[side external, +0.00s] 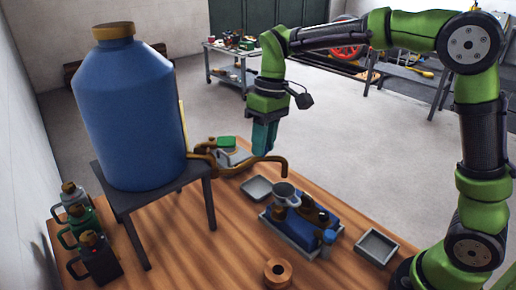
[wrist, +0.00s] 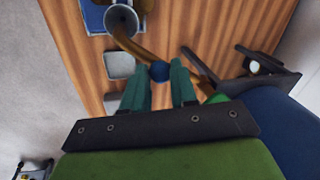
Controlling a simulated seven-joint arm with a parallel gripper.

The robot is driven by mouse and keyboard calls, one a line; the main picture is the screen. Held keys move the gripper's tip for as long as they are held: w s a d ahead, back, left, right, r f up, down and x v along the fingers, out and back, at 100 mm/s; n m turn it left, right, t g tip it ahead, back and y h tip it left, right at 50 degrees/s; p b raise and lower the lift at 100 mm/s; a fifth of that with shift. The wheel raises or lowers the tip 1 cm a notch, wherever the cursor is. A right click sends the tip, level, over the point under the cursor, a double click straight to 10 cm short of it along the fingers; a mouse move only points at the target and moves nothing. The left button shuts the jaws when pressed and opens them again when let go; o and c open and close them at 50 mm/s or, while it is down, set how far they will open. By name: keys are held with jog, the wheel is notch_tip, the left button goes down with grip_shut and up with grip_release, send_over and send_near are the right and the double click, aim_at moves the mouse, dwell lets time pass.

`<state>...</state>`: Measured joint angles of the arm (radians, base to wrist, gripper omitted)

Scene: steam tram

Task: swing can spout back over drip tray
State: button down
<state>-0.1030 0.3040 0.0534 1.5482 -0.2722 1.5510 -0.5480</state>
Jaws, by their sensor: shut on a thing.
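The blue can (side external: 130,115) stands on a dark stand, and its brass spout (side external: 225,172) reaches right. The spout's downturned end (side external: 285,165) appears above a grey funnel-like cup (side external: 286,193) on a blue block. In the wrist view, the spout (wrist: 135,47) runs from beside the cup (wrist: 121,20) to a round blue knob (wrist: 159,71). My gripper (side external: 263,152) points down at the spout; its green fingers (wrist: 160,88) are shut on the knob. A shallow grey tray (side external: 257,188), perhaps the drip tray, lies left of the cup. It also shows in the wrist view (wrist: 119,65).
A second grey tray (side external: 377,247) lies near my arm's base. A copper-coloured ring (side external: 278,273) lies at the table's front. Several small oil cans (side external: 82,230) stand at the left edge. The wooden table (side external: 190,245) has bare room at front left.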

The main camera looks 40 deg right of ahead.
jog(key=shift+w+d, duration=0.1)
jog(key=shift+w, duration=0.05)
jog(key=w+d+n+g+h, duration=0.1)
jog(key=w+n, duration=0.7)
jog(key=n, duration=0.1)
jog(key=shift+w+d, duration=0.2)
dwell(0.5)
jog(key=shift+w, duration=0.1)
dwell(0.3)
jog(key=c, duration=0.9)
grip_release()
jog(key=shift+r, duration=0.1)
